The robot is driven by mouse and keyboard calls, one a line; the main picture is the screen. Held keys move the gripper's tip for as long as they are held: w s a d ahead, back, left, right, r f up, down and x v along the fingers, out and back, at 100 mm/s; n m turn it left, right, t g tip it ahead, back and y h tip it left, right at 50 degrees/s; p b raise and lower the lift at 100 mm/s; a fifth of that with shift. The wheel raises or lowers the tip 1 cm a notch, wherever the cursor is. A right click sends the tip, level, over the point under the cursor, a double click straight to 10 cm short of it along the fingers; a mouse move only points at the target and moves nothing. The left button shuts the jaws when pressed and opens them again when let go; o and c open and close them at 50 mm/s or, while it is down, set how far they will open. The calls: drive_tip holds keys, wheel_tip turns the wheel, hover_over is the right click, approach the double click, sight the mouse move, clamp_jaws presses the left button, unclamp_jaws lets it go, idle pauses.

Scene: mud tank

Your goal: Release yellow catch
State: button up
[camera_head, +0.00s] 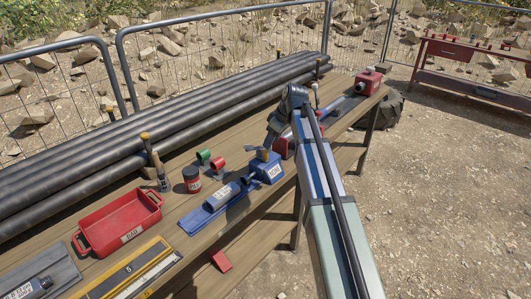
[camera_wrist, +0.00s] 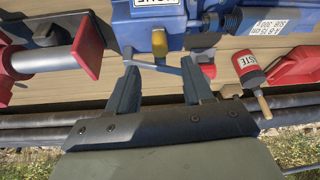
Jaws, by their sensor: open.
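The yellow catch (camera_wrist: 159,42) sits on the face of a blue box (camera_wrist: 150,18) in the wrist view. The catch also shows small on the blue box in the head view (camera_head: 263,154). My gripper (camera_wrist: 158,68) is open, with its two fingers spread to either side of the catch and their tips near the box. A thin grey bar (camera_wrist: 155,67) crosses the gap between the fingers, below the catch. Nothing is clearly held. In the head view my gripper (camera_head: 271,138) is just above the blue box, partly hidden by my arm.
A blue tray (camera_head: 190,226) with a grey cylinder adjoins the box. A red jar (camera_head: 191,179), red and green pieces, a brush (camera_head: 160,172) and a red tray (camera_head: 82,244) stand to the left. Black pipes (camera_head: 120,128) run behind. A red unit (camera_head: 368,83) is at the far end.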

sight(266, 151)
drive_tip(key=x, duration=0.7)
drive_tip(key=shift+w+a+f, duration=0.1)
drive_tip(key=shift+a+f, duration=0.1)
drive_tip(key=shift+f, duration=0.15)
drive_tip(key=shift+c, duration=0.5)
clamp_jaws()
